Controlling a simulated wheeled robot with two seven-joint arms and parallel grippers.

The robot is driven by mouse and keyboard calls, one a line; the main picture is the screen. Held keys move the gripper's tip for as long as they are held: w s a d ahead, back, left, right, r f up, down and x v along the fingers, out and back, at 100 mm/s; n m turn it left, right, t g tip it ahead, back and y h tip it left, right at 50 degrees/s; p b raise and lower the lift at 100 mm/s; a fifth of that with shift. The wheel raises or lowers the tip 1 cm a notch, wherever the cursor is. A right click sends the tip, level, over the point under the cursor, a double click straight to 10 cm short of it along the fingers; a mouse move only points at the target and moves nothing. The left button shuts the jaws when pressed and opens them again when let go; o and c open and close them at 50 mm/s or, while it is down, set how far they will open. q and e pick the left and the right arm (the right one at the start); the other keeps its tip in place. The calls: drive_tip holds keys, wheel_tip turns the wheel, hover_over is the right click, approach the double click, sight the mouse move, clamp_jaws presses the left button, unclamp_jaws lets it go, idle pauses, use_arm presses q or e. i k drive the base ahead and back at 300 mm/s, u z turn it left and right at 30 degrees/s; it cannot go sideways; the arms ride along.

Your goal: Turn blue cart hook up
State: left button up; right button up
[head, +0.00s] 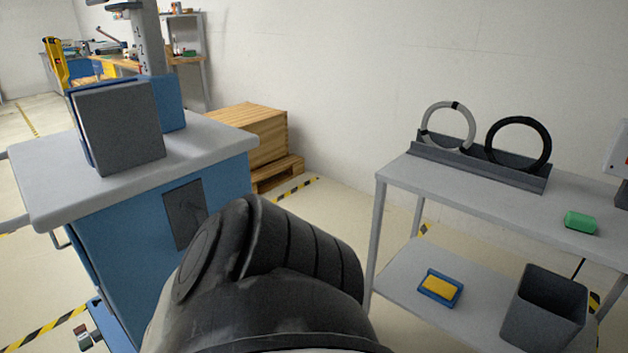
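The blue cart (110,265) with a light grey top stands at the left. A dark plate (180,220) is on its side facing me. A thin shape shows faintly on the plate, partly behind my dark arm link; I cannot tell whether it is the hook or which way it points. A small metal fitting with a reddish part (86,338) shows low at the cart's left end. My arm link fills the bottom middle and covers the cart's lower right side. Neither gripper shows.
A grey box (118,128) stands on the cart top. Wooden crates (250,135) are behind it. A grey two-level shelf table (400,184) at the right holds two rings, a green block, a sponge tray and a bin. Floor shows between cart and table.

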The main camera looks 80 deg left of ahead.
sight(187, 205)
drive_tip(key=u, duration=2.95)
drive_tip(key=k, duration=0.85)
drive_tip(key=z, duration=1.6)
drive_tip(key=i, duration=0.7)
drive_tip(key=u, duration=0.35)
drive_tip(key=i, duration=1.45)
drive_tip(key=u, duration=1.9)
drive_tip(key=i, duration=0.95)
drive_tip(key=u, duration=0.25)
